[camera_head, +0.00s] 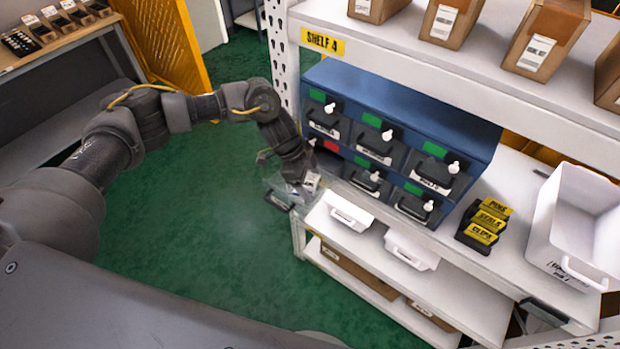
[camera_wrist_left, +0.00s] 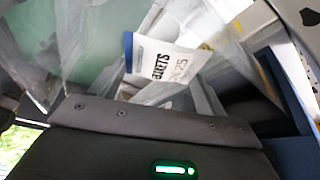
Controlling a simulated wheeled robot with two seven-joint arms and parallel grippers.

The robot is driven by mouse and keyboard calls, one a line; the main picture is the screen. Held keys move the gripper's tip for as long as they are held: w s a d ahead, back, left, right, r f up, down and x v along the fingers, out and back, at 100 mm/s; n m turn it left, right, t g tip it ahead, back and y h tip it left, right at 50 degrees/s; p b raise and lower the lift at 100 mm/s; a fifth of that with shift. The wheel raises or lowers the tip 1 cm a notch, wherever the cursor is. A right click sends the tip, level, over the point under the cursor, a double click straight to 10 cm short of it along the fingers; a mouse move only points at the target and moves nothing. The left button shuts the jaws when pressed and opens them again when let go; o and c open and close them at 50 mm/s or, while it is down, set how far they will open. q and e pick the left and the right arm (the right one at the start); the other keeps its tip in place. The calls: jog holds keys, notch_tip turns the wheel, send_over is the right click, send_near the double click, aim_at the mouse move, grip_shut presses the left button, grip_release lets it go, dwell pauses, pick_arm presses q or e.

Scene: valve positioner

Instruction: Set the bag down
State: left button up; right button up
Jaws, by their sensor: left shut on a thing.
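My left gripper (camera_head: 302,183) is in front of the blue drawer cabinet (camera_head: 400,95), at its lower left. It is shut on a clear plastic bag (camera_head: 312,182). In the left wrist view the bag (camera_wrist_left: 215,45) fills much of the upper picture, with a white and blue label (camera_wrist_left: 162,62) reading in part "SKETS". A dark-fronted shape with a handle (camera_head: 278,201), apparently a pulled-out drawer, shows just below the gripper. I cannot tell whether the bag touches it. My right gripper is not in view.
Drawers with white knobs and green or red tags fill the cabinet. White bins (camera_head: 348,212) sit below it. Black boxes with yellow labels (camera_head: 484,225) and a white tub (camera_head: 578,225) stand to the right. A shelf marked "SHELF A" (camera_head: 323,42) overhangs. Green floor is clear at left.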

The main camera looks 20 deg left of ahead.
pick_arm(q)
jog(key=shift+f, duration=0.1)
jog(key=shift+f, duration=0.15)
jog(key=o, duration=0.7)
jog(key=shift+r, duration=0.3)
jog(key=shift+a+r, duration=0.2)
jog(key=shift+r, duration=0.05)
jog(key=b+v, duration=0.3)
jog(key=v, duration=0.8)
jog(key=shift+r, duration=0.15)
